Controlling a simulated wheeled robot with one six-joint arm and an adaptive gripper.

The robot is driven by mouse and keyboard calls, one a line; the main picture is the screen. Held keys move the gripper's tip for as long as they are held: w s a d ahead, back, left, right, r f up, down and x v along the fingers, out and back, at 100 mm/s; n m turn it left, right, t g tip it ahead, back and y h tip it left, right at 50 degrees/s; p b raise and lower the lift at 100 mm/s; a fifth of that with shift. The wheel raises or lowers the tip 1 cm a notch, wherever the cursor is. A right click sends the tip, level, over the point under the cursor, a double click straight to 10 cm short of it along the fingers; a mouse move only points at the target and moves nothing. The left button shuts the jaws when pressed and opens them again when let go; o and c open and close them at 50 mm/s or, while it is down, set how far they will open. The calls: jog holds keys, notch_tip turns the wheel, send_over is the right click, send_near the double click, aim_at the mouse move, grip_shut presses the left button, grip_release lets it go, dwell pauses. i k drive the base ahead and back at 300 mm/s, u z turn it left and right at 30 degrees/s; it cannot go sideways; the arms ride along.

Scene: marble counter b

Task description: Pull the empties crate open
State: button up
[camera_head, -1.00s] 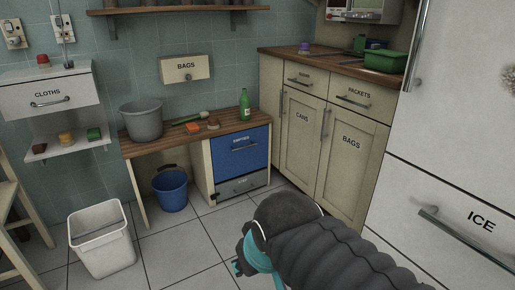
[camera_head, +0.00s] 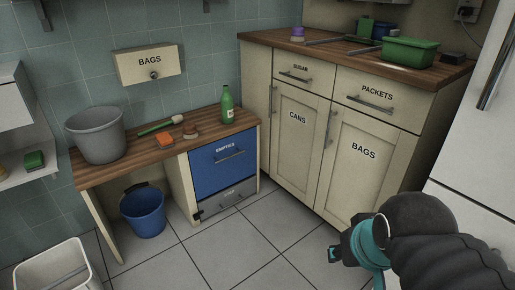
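The empties crate (camera_head: 220,161) is a blue drawer front labelled EMPTIES, set under the right end of a low wooden bench. It has a grey bar handle (camera_head: 230,156) near its top and looks closed. My gripper (camera_head: 334,254) is at the lower right, in front of the cabinet doors and well apart from the crate. Only its dark tip and teal collar show past my arm. Its fingers are too small and hidden to tell whether they are open.
The low bench (camera_head: 100,169) carries a grey bucket (camera_head: 95,136), a green bottle (camera_head: 227,104), an orange sponge and a brush. A blue bucket (camera_head: 142,213) stands below. A white bin (camera_head: 55,268) is at lower left. Cream cabinets (camera_head: 297,135) stand right. The tiled floor (camera_head: 235,250) before the crate is clear.

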aim_at(215, 166)
jog(key=i, duration=0.75)
jog(key=u, duration=0.75)
jog(key=i, duration=0.5)
jog(key=u, duration=0.45)
